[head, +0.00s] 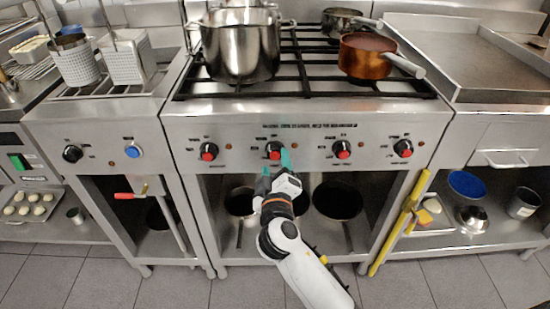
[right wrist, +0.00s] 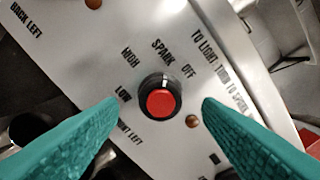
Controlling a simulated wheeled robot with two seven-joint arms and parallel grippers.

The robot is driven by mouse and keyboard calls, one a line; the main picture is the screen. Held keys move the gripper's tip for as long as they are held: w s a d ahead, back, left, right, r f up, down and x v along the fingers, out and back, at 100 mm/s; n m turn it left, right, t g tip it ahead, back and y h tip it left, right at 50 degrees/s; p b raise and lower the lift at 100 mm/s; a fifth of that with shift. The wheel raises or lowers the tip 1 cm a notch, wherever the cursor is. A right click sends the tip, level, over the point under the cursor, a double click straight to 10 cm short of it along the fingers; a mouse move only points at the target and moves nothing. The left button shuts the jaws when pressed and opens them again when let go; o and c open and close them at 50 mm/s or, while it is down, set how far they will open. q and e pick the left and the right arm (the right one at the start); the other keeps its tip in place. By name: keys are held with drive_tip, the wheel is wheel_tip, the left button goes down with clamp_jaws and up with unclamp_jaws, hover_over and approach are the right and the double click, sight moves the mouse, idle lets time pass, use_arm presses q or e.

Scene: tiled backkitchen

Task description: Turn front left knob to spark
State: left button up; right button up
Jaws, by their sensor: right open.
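The front left knob (right wrist: 160,102) is black with a red face, and shows large in the right wrist view. Part of its "FRONT LEFT" label is hidden by a finger. LOW, HIGH, SPARK and OFF are printed around it. Its white mark points up, toward the SPARK and OFF side; I cannot tell exactly which. In the head view the knob (head: 273,150) is second from the left on the stove panel. My right gripper (right wrist: 161,101) is open, with one teal finger on each side of the knob and gaps between. My left gripper is not in view.
Three similar red knobs sit along the panel, one left (head: 209,152) and two right (head: 342,149). A steel pot (head: 240,50) and a copper pan (head: 366,58) stand on the burner grates above. A yellow bar (head: 398,224) leans at the stove's right side.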

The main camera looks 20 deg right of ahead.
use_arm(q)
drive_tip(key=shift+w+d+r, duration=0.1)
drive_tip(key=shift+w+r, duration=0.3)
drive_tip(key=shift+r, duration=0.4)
use_arm(e)
drive_tip(key=v, duration=0.8)
drive_tip(key=shift+s, duration=0.3)
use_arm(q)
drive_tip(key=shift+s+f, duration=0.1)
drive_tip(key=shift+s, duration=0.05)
use_arm(e)
drive_tip(key=shift+a, duration=0.1)
